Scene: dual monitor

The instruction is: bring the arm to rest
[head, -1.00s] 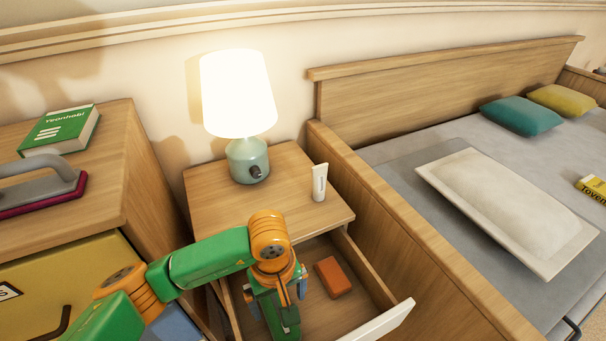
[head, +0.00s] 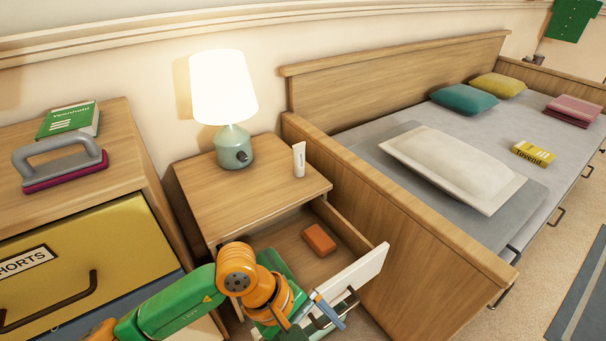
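My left arm comes in from the lower left, green and orange, and bends down in front of the nightstand's open drawer (head: 365,270). My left gripper (head: 318,315) is at the bottom of the view, by the drawer's front and its dark handle. A blue-grey finger part shows there, but the arm hides much of the gripper, so I cannot tell whether it is open or touching the handle. An orange-red box (head: 319,239) lies inside the drawer. My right gripper is out of view.
The nightstand (head: 205,190) bears a lit lamp (head: 235,147) and a white tube (head: 299,159). A dresser with a grey-and-red iron-like thing (head: 60,165) and a green book (head: 70,120) stands left. The bed (head: 400,215) closes off the right side.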

